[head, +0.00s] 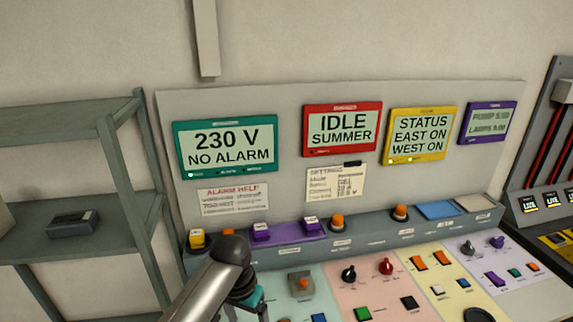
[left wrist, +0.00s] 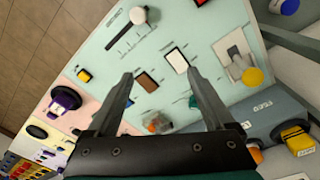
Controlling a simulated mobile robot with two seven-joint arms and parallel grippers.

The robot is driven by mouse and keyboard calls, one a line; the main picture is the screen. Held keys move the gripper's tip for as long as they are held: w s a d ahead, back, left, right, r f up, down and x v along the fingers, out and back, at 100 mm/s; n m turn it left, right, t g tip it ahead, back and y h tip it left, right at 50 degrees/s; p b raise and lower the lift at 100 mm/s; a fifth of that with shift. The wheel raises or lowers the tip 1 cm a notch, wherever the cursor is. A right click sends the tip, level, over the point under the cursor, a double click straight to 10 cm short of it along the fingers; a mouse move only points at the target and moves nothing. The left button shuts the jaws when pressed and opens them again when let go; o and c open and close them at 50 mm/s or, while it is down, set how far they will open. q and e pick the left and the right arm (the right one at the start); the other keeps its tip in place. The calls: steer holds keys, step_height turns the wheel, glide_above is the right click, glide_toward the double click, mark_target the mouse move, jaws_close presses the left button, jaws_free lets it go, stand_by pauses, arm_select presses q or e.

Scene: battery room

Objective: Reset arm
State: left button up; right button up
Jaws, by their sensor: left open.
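My left arm comes in from the lower left of the head view, over the left part of the control console (head: 340,275). My left gripper (head: 257,310) points down at the pale green panel and is partly cut off by the bottom edge. In the left wrist view my left gripper (left wrist: 159,74) is open, with nothing between its fingers. Beyond the fingers are a brown rocker switch (left wrist: 147,82), a white rocker switch (left wrist: 176,61) and a slider (left wrist: 126,36). A blurred orange knob (left wrist: 157,122) lies near the gripper's base. My right gripper is not in view.
A green screen (head: 226,147) reads "230 V NO ALARM". A red screen (head: 341,129) reads "IDLE SUMMER". A yellow screen (head: 421,134) reads "STATUS EAST ON WEST ON". A metal shelf (head: 60,122) stands at left. Knobs and buttons stick up from the console.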

arm_select(q)
steer(key=s+f+t+h, duration=0.1)
steer(key=s+f, duration=0.2)
steer(key=s, duration=0.8)
steer(key=s+a+r+n+t+y, duration=0.1)
steer(key=s+a+r, duration=0.1)
steer(key=s+a, duration=0.3)
steer(key=s+a+r+n+t, duration=0.1)
steer(key=s+a+r+n, duration=0.15)
steer(key=s, duration=0.45)
step_height(320, 180, down, 33)
steer(key=s+m+g+b, duration=0.1)
steer(key=s+b, duration=0.2)
steer(key=b, duration=0.8)
steer(key=s+a+f+b, duration=0.1)
steer(key=s+f+b, duration=0.3)
steer(key=s+f, duration=0.3)
steer(key=s+a+f+g+b, duration=0.1)
steer(key=s+f+b, duration=0.4)
steer(key=f, duration=1)
steer(key=s+a, duration=0.1)
steer(key=s, duration=0.1)
steer(key=shift+s+f+y, duration=0.3)
steer(key=shift+s, duration=0.1)
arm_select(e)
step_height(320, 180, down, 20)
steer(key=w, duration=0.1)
